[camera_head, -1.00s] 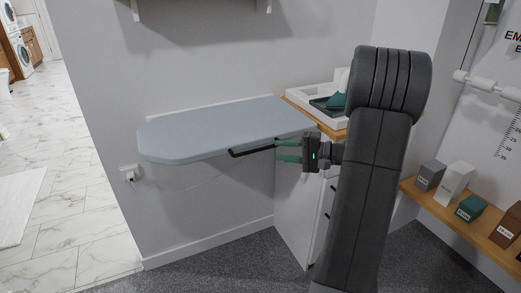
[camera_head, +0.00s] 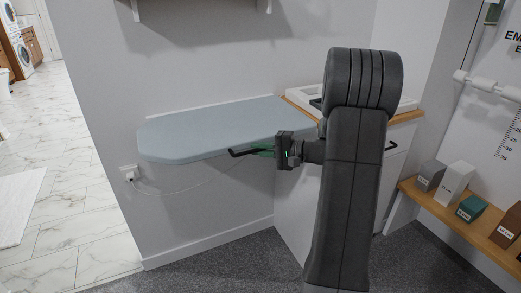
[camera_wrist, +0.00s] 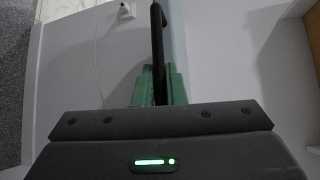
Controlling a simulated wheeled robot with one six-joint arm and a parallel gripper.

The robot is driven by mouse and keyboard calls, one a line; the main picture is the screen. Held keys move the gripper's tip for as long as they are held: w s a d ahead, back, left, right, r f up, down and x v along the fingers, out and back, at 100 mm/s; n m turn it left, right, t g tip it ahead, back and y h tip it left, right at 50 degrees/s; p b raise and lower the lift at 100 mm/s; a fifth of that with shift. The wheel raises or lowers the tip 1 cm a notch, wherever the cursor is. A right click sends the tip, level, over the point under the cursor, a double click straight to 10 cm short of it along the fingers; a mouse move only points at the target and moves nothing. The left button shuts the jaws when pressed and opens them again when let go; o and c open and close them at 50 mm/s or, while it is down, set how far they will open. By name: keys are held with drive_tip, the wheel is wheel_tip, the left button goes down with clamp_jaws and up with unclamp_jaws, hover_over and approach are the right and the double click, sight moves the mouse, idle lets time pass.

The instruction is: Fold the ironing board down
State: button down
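The ironing board (camera_head: 215,128) is a pale blue-grey panel that stands out flat and level from the wall in the head view. A black bar handle (camera_head: 238,152) is at its near edge, towards the right. My gripper (camera_head: 263,152) is at the right part of this handle, just below the board's edge. In the wrist view the black handle (camera_wrist: 158,45) runs between the two green fingers of my gripper (camera_wrist: 159,84), which lie close on both sides of it. The fingers look shut on the handle. My arm hides the board's right end.
A white cabinet (camera_head: 290,200) with a wooden top and a white tray (camera_head: 305,95) stands right of the board. A shelf with several boxes (camera_head: 455,180) is at the right. A socket with a cord (camera_head: 129,173) is on the wall below the board. Carpet is clear below.

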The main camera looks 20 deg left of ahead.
drive_tip(key=r+p, duration=0.1)
drive_tip(key=r, duration=0.2)
drive_tip(key=r+p, duration=0.1)
drive_tip(key=r, duration=0.3)
drive_tip(key=shift+w+a+r+p, duration=0.15)
drive_tip(key=shift+a+p, duration=0.05)
drive_tip(key=shift+p, duration=0.1)
drive_tip(key=c, duration=1.5)
unclamp_jaws()
drive_tip(key=w+d+r, duration=0.1)
drive_tip(key=d, duration=1.2)
drive_tip(key=shift+d+r, duration=0.3)
drive_tip(key=shift+d, duration=0.05)
drive_tip(key=shift+w, duration=0.1)
